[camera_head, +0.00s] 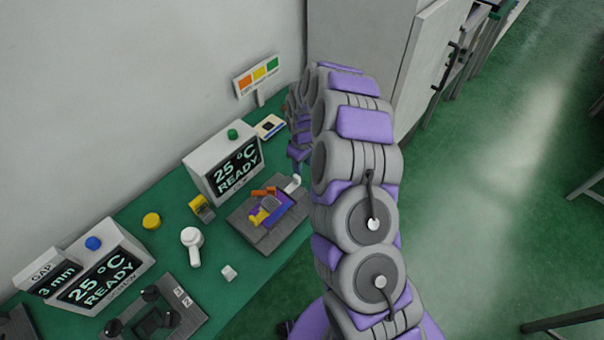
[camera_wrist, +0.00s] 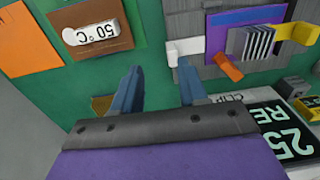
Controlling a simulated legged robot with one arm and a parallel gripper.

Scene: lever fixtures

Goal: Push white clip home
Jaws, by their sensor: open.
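The white clip (camera_wrist: 184,49) is a small L-shaped piece at the left edge of the grey fixture (camera_wrist: 208,72) in the wrist view. In the head view the clip (camera_head: 292,184) sits at the fixture's far right corner. My gripper (camera_wrist: 160,72) is open and empty, with its two blue-grey fingers apart. The right fingertip appears close to the clip in the picture; I cannot tell whether they touch. The fixture holds a purple plate (camera_wrist: 221,20), an orange lever (camera_wrist: 228,67) and a yellow handle (camera_wrist: 297,33). In the head view my arm hides most of my gripper.
A display box (camera_head: 228,165) reading 25 °C READY stands behind the fixture. A brown plate with a white 50 °C piece (camera_wrist: 92,38) lies left in the wrist view.

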